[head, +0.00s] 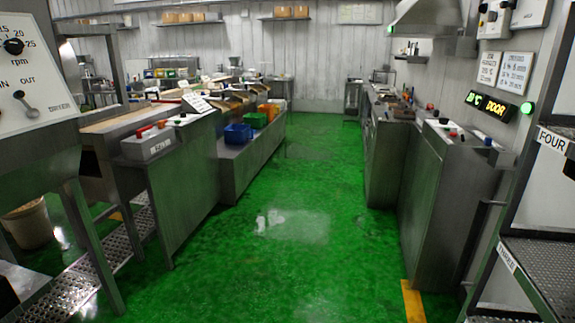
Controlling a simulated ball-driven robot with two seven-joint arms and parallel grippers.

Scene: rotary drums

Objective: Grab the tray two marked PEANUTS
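I see no tray that I can read as marked PEANUTS, and no label TWO, in the head view. A metal rack (500,235) stands at the right edge, cut off by the frame. Its label FOUR (552,140) is on an upper level and its label THREE (507,257) is on a perforated metal shelf (548,262) lower down. Anything below that level is mostly outside the picture. Neither of my grippers is in view.
A green floor aisle (300,220) runs clear ahead, with a wet-looking patch. Steel cabinets (450,190) line the right. On the left, a bench (250,165) holds a blue crate (238,134). A dryer panel (30,75) and a perforated step (100,260) are nearer.

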